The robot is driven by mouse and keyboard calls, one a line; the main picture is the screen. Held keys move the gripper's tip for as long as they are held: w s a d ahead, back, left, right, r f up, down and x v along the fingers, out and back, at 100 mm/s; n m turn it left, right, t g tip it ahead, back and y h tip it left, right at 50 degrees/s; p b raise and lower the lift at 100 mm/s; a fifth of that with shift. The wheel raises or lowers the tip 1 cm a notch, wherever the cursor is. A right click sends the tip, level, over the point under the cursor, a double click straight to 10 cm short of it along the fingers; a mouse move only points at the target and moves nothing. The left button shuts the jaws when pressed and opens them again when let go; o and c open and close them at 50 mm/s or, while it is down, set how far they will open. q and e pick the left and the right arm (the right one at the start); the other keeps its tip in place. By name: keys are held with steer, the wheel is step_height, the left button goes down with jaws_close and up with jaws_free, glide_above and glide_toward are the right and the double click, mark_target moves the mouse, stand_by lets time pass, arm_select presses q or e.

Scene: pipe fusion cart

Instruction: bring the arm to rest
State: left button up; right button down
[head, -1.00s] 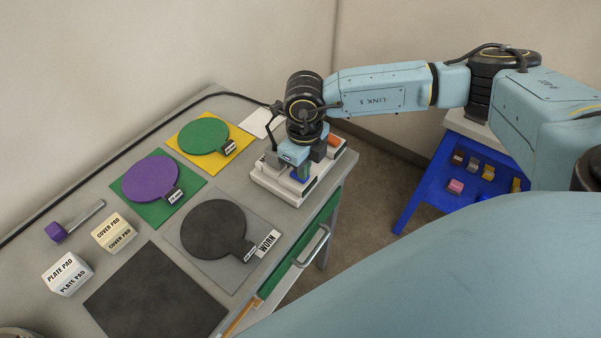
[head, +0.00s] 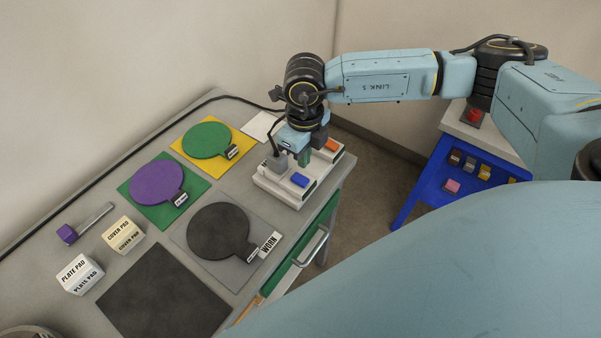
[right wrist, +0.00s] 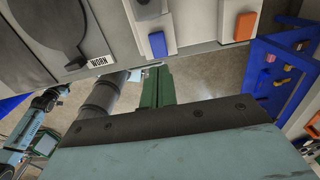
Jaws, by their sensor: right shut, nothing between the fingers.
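My right gripper (head: 304,157) is shut and empty, with green fingers pointing down. It hangs above the white device (head: 284,190) at the back right of the cart top. My left gripper does not show.
Green (head: 206,140), purple (head: 156,184) and dark (head: 217,230) paddles lie on mats. Two pad boxes (head: 123,235) and a purple-headed tool (head: 84,224) are at left. A blue rack (head: 432,190) with small blocks stands right. Open floor lies between cart and rack.

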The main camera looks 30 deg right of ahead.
steer(key=shift+r, duration=0.4)
steer(key=shift+f, duration=0.1)
